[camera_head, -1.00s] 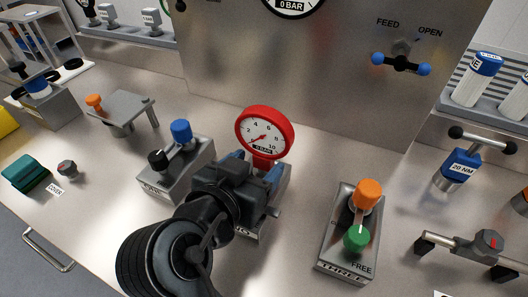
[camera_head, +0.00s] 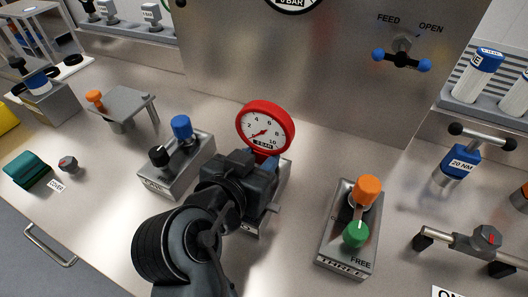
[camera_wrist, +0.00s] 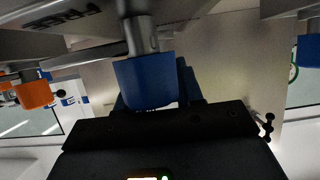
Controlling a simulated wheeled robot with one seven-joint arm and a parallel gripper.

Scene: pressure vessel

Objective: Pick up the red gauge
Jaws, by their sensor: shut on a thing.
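The red gauge (camera_head: 266,128), a round white dial in a red rim, stands upright at the back of the middle block (camera_head: 250,228) in the head view. The dial is out of sight there, and the exact contact is partly hidden by my dark gripper body.
A block with a blue and a black knob (camera_head: 177,165) stands close on the left. A block with an orange and a green knob (camera_head: 348,230) stands on the right. The steel panel (camera_head: 300,60) rises behind. The bench between the middle and right blocks is clear.

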